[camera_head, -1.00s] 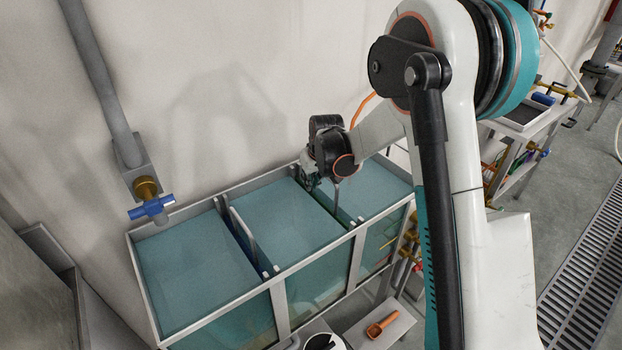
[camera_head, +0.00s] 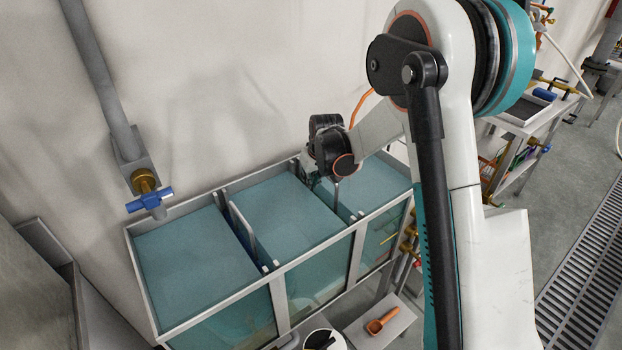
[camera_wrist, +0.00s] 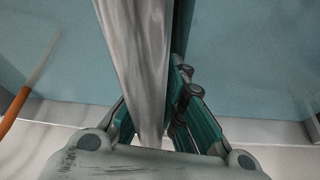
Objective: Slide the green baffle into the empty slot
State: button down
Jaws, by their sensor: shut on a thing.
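A long tank (camera_head: 195,325) stands against the wall, with teal liquid in three compartments. My gripper (camera_wrist: 158,128) is over the tank, between the middle and right compartments. In the wrist view its green fingers are on either side of a long grey plate edge, the baffle (camera_wrist: 140,50), and are shut on it. No green shows on this edge. In the head view the plate's end (camera_head: 336,191) shows just below the gripper, near the divider line. My wrist hides most of the plate, so I cannot tell how far it sits in a slot.
A blue-handled valve (camera_head: 150,200) hangs on a pipe above the left end. A small shelf with an orange scoop (camera_head: 376,326) is in front. An orange rod (camera_wrist: 14,108) shows in the wrist view.

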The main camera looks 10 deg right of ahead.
jog(key=shift+f+b, duration=0.3)
jog(key=shift+f, duration=0.25)
dwell(0.4)
jog(key=c, duration=1.6)
grip_release()
